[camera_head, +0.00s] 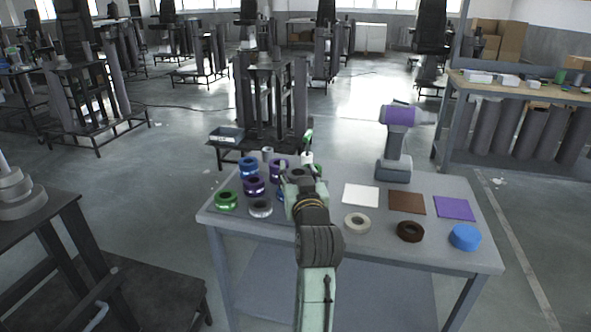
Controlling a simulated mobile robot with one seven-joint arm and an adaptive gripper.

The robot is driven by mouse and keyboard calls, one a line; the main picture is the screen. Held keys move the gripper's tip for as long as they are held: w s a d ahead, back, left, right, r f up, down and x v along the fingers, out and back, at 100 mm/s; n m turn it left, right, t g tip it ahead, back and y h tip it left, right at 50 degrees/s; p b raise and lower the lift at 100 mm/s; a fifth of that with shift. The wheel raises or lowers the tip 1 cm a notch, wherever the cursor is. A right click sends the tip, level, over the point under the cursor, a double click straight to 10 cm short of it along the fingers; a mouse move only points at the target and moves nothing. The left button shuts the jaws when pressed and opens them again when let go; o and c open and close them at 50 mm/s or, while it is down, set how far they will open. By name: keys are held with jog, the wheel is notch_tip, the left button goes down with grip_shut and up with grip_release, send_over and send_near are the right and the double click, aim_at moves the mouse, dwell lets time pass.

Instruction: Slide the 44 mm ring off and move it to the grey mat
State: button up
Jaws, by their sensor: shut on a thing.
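My gripper (299,178) is over the back left part of the table, seen from behind my arm. My wrist hides most of its fingers. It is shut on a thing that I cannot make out. Several rings stand left of it, among them a green ring (227,200), a purple ring (254,186), a blue ring (249,166) and a grey-white ring (261,208). No size marks can be read, so I cannot tell which ring is 44 mm. Right of my arm lie a white mat (361,195), a brown mat (407,202) and a purple mat (454,208).
A cream ring (357,223), a brown ring (410,231) and a blue round piece (465,237) lie along the front right. The grey table (330,180) has bare room between mats and rings.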

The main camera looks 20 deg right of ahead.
jog(key=shift+f+b, duration=3.25)
jog(key=shift+f, duration=1.1)
jog(key=o, duration=1.4)
jog(key=shift+o, duration=0.2)
jog(key=s+a, duration=0.1)
jog(key=s, duration=0.6)
jog(key=shift+s+a, duration=0.2)
jog(key=shift+a, duration=0.05)
